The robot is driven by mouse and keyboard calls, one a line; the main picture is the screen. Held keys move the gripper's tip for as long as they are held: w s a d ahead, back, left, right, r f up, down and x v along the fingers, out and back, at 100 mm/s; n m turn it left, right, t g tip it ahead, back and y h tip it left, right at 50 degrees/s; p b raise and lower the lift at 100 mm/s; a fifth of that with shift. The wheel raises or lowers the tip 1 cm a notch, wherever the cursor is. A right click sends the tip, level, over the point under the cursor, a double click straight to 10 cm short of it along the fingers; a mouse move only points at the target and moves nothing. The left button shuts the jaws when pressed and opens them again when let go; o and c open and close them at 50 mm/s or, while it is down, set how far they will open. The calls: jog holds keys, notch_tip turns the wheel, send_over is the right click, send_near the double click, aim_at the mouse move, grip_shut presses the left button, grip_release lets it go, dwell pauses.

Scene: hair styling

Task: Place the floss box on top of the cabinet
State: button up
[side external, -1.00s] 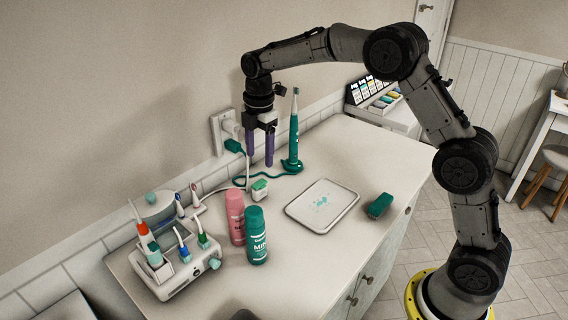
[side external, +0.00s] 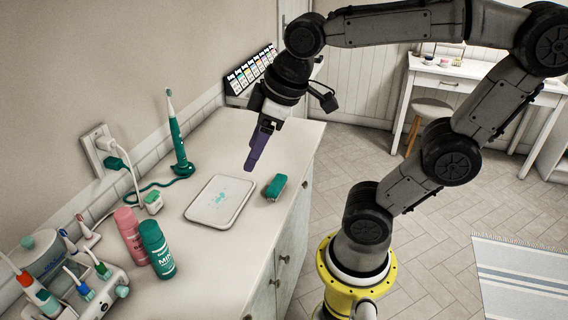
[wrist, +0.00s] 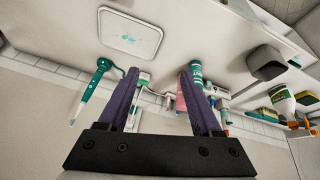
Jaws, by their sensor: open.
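A small white box with a green top (side external: 152,202) stands on the white cabinet (side external: 240,248), near the wall outlet; it shows between my fingers in the wrist view (wrist: 144,78). A small teal block (side external: 276,187) lies near the cabinet's right edge, beside a flat white tray (side external: 220,201). I cannot tell which of the two is the floss box. My gripper (side external: 251,166), with purple fingers, is open and empty, above the cabinet top behind the tray and teal block. In the wrist view the fingers (wrist: 158,75) stand apart. The teal block is not visible there.
A green electric toothbrush (side external: 177,140) stands upright on its base near the wall, with a cable. Pink (side external: 130,233) and green (side external: 156,248) cans and a brush holder (side external: 85,285) stand front left. A colour swatch rack (side external: 250,72) sits behind. Cabinet space around the tray is clear.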

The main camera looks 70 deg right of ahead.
jog(key=s+f+m, duration=0.3)
jog(key=s, duration=0.2)
jog(key=shift+s+t, duration=0.3)
jog(key=shift+t, duration=0.1)
